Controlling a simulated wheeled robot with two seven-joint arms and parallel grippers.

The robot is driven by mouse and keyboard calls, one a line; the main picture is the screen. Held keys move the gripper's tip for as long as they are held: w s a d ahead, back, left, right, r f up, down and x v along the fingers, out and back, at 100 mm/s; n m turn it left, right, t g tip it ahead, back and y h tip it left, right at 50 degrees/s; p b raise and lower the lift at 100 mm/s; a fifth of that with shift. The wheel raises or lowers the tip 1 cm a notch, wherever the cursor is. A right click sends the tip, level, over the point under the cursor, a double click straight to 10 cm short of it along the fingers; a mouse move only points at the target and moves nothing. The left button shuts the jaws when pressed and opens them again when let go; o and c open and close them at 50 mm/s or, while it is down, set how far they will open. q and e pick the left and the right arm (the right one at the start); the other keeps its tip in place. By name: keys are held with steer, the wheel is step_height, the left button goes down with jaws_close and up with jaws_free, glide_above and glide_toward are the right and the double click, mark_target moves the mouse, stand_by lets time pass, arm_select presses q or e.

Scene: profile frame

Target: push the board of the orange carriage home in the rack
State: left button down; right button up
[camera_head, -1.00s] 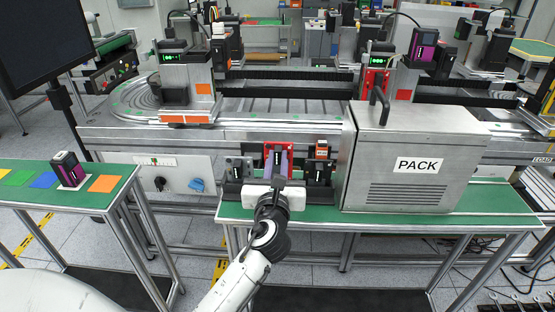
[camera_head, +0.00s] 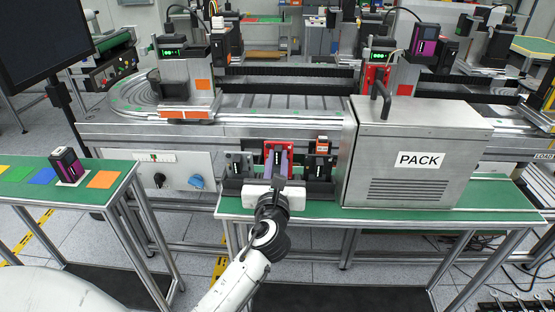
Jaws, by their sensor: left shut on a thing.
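The dark rack (camera_head: 232,187) stands at the front of the green-topped bench, left of the PACK box. Three units stand upright side by side in it: a grey one (camera_head: 239,165) at left, a red-framed one (camera_head: 267,149) with a purple-grey board (camera_head: 277,161) in the middle, and a dark one with an orange top (camera_head: 322,147) at right. My left gripper (camera_head: 278,184) is at the front of the middle unit, shut on what looks like the lower front of its board; the wrist hides the contact. My right gripper is not in view.
The PACK box (camera_head: 400,185) stands close at the right of the rack. Behind is a conveyor (camera_head: 270,103) with a carriage bearing an orange plate (camera_head: 186,115). A side table (camera_head: 118,172) at left holds a purple-black device (camera_head: 66,163). Bare green bench (camera_head: 490,202) lies at far right.

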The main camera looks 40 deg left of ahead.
arm_select(q)
steer(key=shift+f+b, duration=1)
steer(key=shift+f, duration=0.45)
steer(key=c, duration=1.6)
jaws_free()
steer(key=p+v, duration=0.1)
steer(key=v, duration=0.9)
steer(key=shift+s+d, duration=0.1)
steer(key=shift+d, duration=0.05)
steer(key=shift+f, duration=0.1)
